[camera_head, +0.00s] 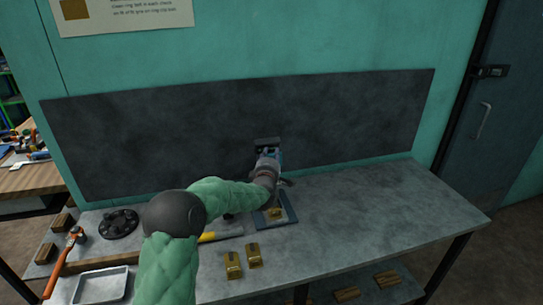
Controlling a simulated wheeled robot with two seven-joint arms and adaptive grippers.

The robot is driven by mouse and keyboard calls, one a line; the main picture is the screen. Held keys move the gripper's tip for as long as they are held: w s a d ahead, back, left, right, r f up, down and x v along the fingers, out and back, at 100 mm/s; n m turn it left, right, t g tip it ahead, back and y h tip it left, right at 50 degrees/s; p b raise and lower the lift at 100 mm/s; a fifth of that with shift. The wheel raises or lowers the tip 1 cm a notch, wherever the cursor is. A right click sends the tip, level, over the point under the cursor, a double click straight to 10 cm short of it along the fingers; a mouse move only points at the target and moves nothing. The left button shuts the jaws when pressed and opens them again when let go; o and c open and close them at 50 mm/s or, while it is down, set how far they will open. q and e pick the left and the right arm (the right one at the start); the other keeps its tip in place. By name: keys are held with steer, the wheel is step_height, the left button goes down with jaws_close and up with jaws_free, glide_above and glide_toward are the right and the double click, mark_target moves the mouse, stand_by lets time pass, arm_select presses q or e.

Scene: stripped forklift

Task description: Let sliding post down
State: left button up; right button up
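My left arm comes in from the bottom left in a green sleeve. My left gripper (268,150) is over the back of the workbench, in front of the dark backboard. A small dark block and a bit of blue show at its fingertips; whether these are part of the post or of the gripper is too small to tell. Below the gripper, a flat blue-grey base plate (290,208) lies on the bench with a brass-coloured piece (275,213) on it. My wrist and forearm hide part of this area. No sliding post shows clearly. My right gripper is not in view.
Two brass blocks (232,265) stand near the front edge of the bench (370,215). A black round flange (118,223), a metal tray (103,286), an orange-handled tool (62,265) and a yellow-handled tool (207,237) are at the left. The bench's right half is clear.

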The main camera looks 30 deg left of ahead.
arm_select(q)
steer(key=shift+d+f, duration=0.15)
steer(key=shift+f, duration=0.15)
steer(key=v, duration=1.2)
steer(key=shift+r, duration=0.2)
stand_by(0.3)
